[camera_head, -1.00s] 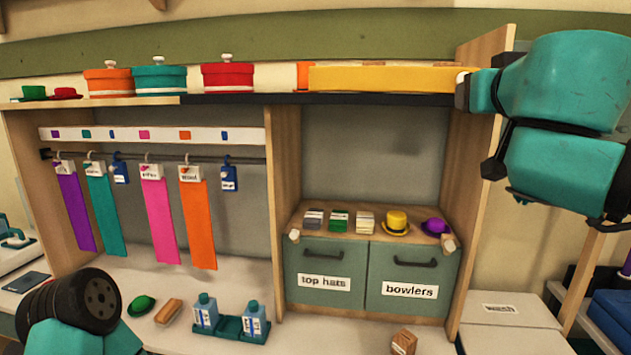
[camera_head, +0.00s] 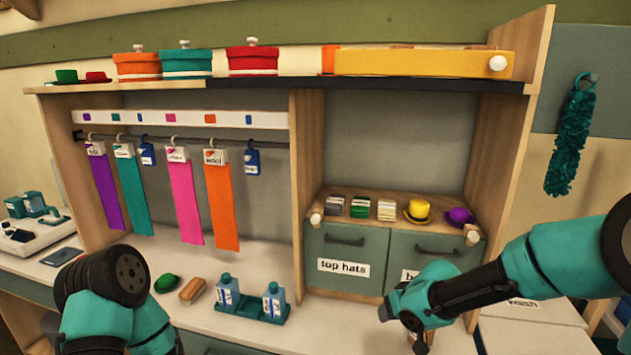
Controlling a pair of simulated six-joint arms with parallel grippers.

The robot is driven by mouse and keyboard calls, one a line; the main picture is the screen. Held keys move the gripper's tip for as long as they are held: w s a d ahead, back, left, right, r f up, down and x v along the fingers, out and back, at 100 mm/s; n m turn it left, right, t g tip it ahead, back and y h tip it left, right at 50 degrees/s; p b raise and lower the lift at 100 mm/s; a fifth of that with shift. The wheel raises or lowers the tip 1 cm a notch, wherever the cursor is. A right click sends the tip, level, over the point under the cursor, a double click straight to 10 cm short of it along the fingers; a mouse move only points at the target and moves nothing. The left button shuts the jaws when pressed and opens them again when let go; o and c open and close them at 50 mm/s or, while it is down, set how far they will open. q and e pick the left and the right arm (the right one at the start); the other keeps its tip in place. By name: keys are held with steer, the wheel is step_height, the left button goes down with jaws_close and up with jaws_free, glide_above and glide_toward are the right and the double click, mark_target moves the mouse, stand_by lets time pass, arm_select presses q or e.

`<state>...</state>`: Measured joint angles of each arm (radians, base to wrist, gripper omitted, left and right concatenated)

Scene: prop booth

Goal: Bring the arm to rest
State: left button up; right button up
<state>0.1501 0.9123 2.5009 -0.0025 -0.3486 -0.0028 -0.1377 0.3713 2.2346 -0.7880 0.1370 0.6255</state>
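My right arm reaches in from the right edge, and its wrist end (camera_head: 408,306) hangs in front of the bowlers drawer (camera_head: 432,252), hiding part of its label. I cannot make out its fingers or whether it holds anything. My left arm shows only as a dark and teal link (camera_head: 108,290) at the lower left; its gripper is out of view.
A cabinet holds hanging ribbons (camera_head: 184,203), a top hats drawer (camera_head: 343,258), and a yellow hat (camera_head: 418,210). On the counter are a green hat (camera_head: 166,284), a brush (camera_head: 192,290) and blue bottles (camera_head: 273,301) in a teal tray. A teal feathery strip (camera_head: 571,135) hangs at right.

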steer(key=s+d+f+m+g, duration=0.1)
steer(key=s+f+m+g, duration=0.1)
steer(key=s+f, duration=0.9)
steer(key=s+d+f+m+g, duration=0.1)
steer(key=s+f+m+g, duration=0.1)
steer(key=s+f, duration=0.9)
step_height(320, 180, down, 9)
steer(key=shift+d+r+y, duration=0.1)
steer(key=shift+d+y, duration=0.2)
steer(key=shift+d, duration=0.1)
